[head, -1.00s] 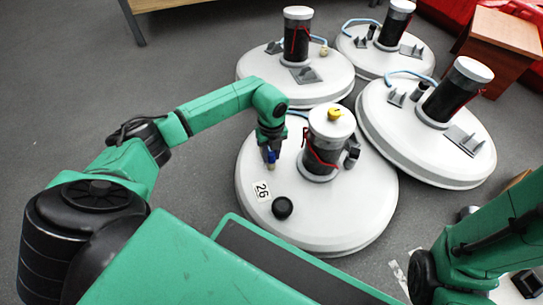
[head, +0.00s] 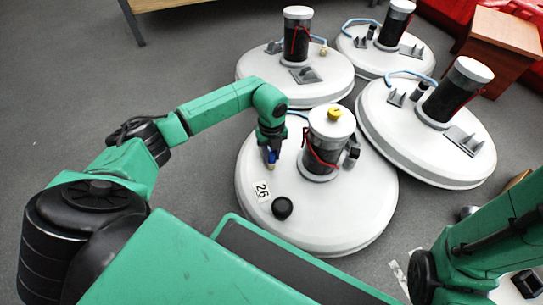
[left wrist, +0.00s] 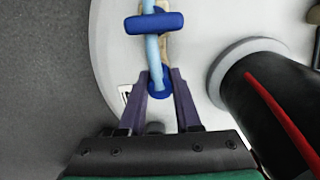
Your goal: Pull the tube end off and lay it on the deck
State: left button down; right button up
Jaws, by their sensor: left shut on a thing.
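The light blue tube (left wrist: 152,48) runs over the white deck (left wrist: 118,60) in the left wrist view, and its lower end has a blue collar (left wrist: 160,84). My left gripper (left wrist: 161,76) is shut on this tube end, one finger on each side of the collar. A blue cross-shaped handle (left wrist: 154,23) sits over the tube farther up. In the head view my left gripper (head: 270,160) is low over the near tank's deck (head: 350,205), left of its black column; its fingers largely hide the tube end there. My right arm shows at the right, but I cannot make out its gripper.
The black column (head: 322,150) with a yellow knob (head: 334,114) stands close right of my left gripper. A black cap (head: 282,208) and a "26" label (head: 262,191) are on the front deck. Several similar tanks stand behind. The front right deck is bare.

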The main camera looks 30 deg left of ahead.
aim_at(272, 153)
pick_arm(q)
jog(key=shift+r, duration=0.15)
jog(key=shift+r+p, duration=2.9)
jog(key=shift+p, duration=0.05)
